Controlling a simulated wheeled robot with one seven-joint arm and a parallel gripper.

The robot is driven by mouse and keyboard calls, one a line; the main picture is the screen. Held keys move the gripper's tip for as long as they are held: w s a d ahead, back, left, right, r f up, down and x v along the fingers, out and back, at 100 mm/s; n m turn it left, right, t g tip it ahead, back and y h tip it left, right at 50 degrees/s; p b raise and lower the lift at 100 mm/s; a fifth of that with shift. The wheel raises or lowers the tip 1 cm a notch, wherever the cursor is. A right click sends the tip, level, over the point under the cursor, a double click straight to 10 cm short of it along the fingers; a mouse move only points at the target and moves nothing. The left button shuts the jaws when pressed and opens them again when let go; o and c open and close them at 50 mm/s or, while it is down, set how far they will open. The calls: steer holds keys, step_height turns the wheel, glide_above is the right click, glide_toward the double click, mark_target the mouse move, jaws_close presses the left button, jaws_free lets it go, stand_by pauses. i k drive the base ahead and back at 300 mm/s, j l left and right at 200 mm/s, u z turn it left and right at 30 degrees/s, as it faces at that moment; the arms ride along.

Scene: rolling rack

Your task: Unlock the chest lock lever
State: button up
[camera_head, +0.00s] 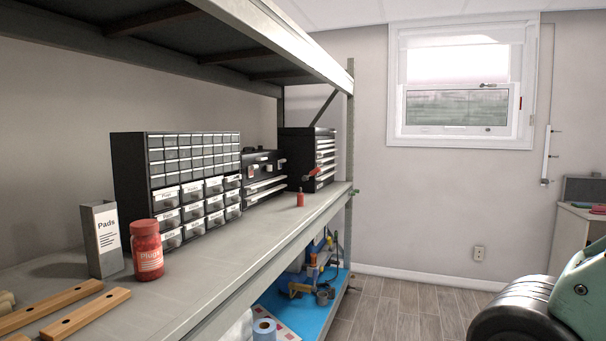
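Two black tool chests stand at the far end of the rack's main shelf. The taller chest (297,147) has several pale drawer fronts facing right. A small red part (314,172) shows low at its front corner; I cannot tell whether it is the lock lever. The lower chest (262,162) stands to its left, with small red and white parts on its front and pale drawers below. Its lever is too small to make out, so I cannot tell whether it is locked. My gripper is not in view.
On the shelf (215,262) stand a labelled drawer cabinet (128,175), a grey "Pads" box (105,262), a red "Plugs" jar (147,250), wooden bars (85,314) and a small red item (300,199). A blue lower shelf (318,318) holds tools.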

mark_target(317, 169)
steer(key=i+l+u, duration=0.1)
steer(key=i, duration=0.35)
steer(key=i+l, duration=0.1)
steer(key=i, duration=0.35)
steer(key=i+l+u, duration=0.15)
steer(key=i, duration=0.3)
steer(key=i+l, duration=0.15)
steer(key=i, duration=0.3)
steer(key=i+l+u, duration=0.15)
steer(key=i, duration=0.25)
